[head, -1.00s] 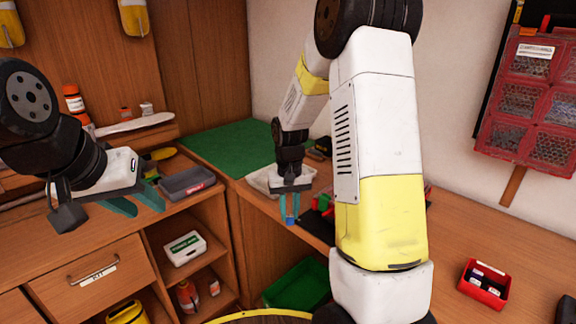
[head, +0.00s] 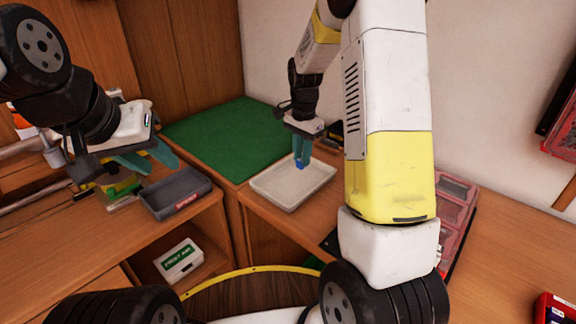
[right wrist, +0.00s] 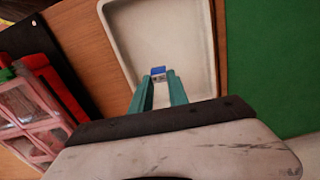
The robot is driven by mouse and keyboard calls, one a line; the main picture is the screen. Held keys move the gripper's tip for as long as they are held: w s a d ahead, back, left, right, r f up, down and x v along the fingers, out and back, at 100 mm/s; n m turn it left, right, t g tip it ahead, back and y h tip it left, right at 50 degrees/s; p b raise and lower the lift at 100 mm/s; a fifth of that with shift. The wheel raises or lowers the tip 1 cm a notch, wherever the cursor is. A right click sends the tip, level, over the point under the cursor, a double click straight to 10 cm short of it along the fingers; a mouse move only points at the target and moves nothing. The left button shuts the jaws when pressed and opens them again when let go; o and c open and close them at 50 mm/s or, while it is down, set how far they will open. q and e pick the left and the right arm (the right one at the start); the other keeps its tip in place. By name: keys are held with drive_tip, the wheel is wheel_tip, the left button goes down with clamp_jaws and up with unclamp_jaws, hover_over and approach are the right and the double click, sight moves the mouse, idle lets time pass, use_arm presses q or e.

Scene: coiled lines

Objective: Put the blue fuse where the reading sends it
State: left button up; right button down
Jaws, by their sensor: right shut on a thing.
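My right gripper (head: 301,158) is shut on the small blue fuse (head: 300,165) and holds it over the off-white tray (head: 262,186). In the right wrist view the fuse (right wrist: 158,71) sits between the teal fingertips, with the tray (right wrist: 195,15) behind it. Whether the fuse touches the tray floor I cannot tell. My left gripper (head: 150,158) has its teal fingers apart and empty, over the left bench. A dark grey tray (head: 205,184) with a red label lies to its right. No reading is legible.
A green mat (head: 215,135) covers the corner. A first-aid box (head: 180,260) sits on a shelf below. A yellow and green object (head: 120,188) lies beneath my left gripper. A red-framed case (head: 460,200) lies behind my right arm. A red box (head: 550,308) stands at the right.

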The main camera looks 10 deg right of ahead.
drive_tip(key=shift+f, duration=1.65)
drive_tip(key=c, duration=1.2)
unclamp_jaws()
wheel_tip(320, 180, up, 7)
drive_tip(key=shift+f, duration=0.1)
drive_tip(key=shift+s+r, duration=0.15)
drive_tip(key=shift+r, duration=0.6)
drive_tip(key=s+a+r+n+t+y, duration=0.1)
drive_tip(key=s+r+n+t+y, duration=0.3)
drive_tip(key=s+r, duration=0.65)
drive_tip(key=s+r+n, duration=0.1)
drive_tip(key=s+n, duration=0.1)
drive_tip(key=s, duration=0.2)
drive_tip(key=s+a+r+n+t+h, duration=0.1)
drive_tip(key=s+n, duration=0.2)
drive_tip(key=s, duration=0.2)
drive_tip(key=s+r+n+t, duration=0.1)
drive_tip(key=s+n, duration=0.1)
drive_tip(key=s, duration=0.3)
drive_tip(key=shift+a+r+n+h, duration=0.15)
drive_tip(key=shift+a+n+h, duration=0.15)
drive_tip(key=shift+a+h, duration=0.1)
